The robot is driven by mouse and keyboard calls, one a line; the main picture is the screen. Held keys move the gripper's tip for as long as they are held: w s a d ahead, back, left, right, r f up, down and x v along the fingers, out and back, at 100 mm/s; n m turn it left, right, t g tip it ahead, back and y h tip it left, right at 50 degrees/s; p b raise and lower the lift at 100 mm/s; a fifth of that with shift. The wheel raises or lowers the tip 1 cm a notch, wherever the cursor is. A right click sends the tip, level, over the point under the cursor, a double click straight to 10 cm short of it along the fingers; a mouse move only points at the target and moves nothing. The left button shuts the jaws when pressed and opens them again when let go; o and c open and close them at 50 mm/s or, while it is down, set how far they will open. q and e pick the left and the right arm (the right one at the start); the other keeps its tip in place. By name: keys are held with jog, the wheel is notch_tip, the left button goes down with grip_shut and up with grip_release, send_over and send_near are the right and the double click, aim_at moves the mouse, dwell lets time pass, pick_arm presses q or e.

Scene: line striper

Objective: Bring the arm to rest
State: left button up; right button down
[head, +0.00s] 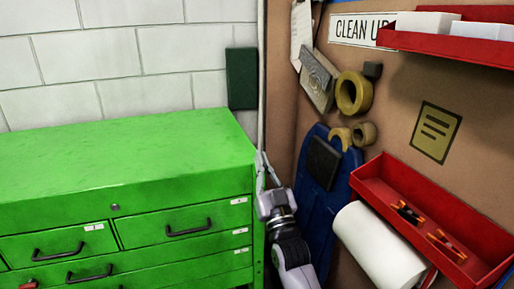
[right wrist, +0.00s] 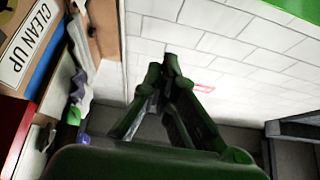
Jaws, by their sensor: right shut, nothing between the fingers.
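My right gripper (head: 262,168) shows in the head view with its arm coming up from the bottom, between the green cabinet and the brown board. Its fingers point up and are together with nothing between them. In the right wrist view the gripper (right wrist: 170,62) has its two dark fingers meeting at the tips in front of the white brick wall. My left gripper is not in view.
A green drawer cabinet (head: 120,165) stands left of my right gripper. The brown board (head: 400,85) at the right carries a red tray (head: 400,215), a paper roll (head: 372,240), a blue panel (head: 318,205) and a red shelf (head: 440,42). The cabinet top is clear.

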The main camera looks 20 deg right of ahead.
jog(key=s+a+f+n+g+y, duration=0.1)
jog(key=s+f+g, duration=0.15)
jog(key=f, duration=1.05)
jog(key=s+a+f+g, duration=0.1)
jog(key=f+g, duration=0.3)
jog(key=f, duration=0.9)
jog(key=s+a+f+n+g+y, duration=0.1)
jog(key=f+g, duration=0.2)
jog(key=f, duration=1.1)
jog(key=s+d+f+g, duration=0.1)
jog(key=s+f+g, duration=0.2)
jog(key=s+f, duration=0.6)
jog(key=s+f+g, duration=0.3)
jog(key=s+f, duration=0.4)
jog(key=f, duration=0.4)
jog(key=s+d+f+g, duration=0.1)
jog(key=s+f, duration=0.4)
jog(key=s, duration=0.6)
jog(key=s+d+f+g+h+p, duration=0.1)
jog(key=s+f+g, duration=0.3)
jog(key=s, duration=0.8)
jog(key=s+d+f+g+h, duration=0.1)
jog(key=s+d+f+g, duration=0.2)
jog(key=s, duration=0.9)
notch_tip(320, 180, down, 3)
jog(key=shift+s+f, duration=0.15)
